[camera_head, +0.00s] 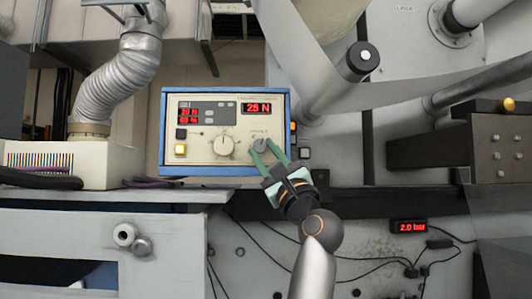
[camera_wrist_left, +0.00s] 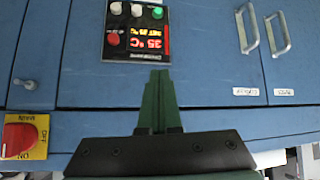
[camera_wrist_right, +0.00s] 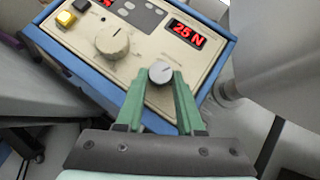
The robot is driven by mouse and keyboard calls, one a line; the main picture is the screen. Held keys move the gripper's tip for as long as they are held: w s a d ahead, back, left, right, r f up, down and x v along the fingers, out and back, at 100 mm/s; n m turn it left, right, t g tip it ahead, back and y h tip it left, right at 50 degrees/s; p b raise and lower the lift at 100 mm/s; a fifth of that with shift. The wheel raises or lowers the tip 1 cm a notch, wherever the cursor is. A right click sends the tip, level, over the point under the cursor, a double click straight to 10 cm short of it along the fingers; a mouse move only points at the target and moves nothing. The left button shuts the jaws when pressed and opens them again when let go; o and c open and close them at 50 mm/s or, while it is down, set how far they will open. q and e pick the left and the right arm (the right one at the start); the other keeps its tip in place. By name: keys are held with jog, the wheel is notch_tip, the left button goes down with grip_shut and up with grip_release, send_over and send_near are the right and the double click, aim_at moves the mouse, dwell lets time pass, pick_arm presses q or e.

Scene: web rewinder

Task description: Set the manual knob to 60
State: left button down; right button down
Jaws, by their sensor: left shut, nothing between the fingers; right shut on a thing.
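The control box (camera_head: 195,155) has a cream panel in a blue frame. In the head view it stands left of centre, with red displays reading 25 N at the right and 20 N at the left. A small grey knob (camera_head: 261,145) sits at the panel's lower right; it also shows in the right wrist view (camera_wrist_right: 160,72). A larger cream knob (camera_head: 223,146) is left of it. My right gripper (camera_head: 267,152) has its green fingers shut on the grey knob, one on each side. My left gripper (camera_wrist_left: 159,75) is shut and empty before a blue cabinet; the head view does not show it.
A yellow button (camera_head: 180,149) and a dark button are at the panel's left. Large rollers (camera_head: 340,80) stand right of the box. A 2.0 bar display (camera_head: 408,226) is lower right. The left wrist view shows a red main switch (camera_wrist_left: 20,136) and a temperature panel (camera_wrist_left: 137,30).

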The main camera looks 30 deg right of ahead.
jog(key=shift+w+a+f+m+h, duration=0.1)
jog(key=shift+m+h, duration=0.6)
jog(key=shift+m, duration=0.2)
jog(key=c, duration=0.5)
grip_release()
jog(key=shift+s+f, duration=0.35)
jog(key=shift+s, duration=0.15)
jog(key=b+v, duration=0.3)
jog(key=v, duration=0.8)
jog(key=shift+f+b, duration=0.25)
jog(key=shift+b, duration=0.1)
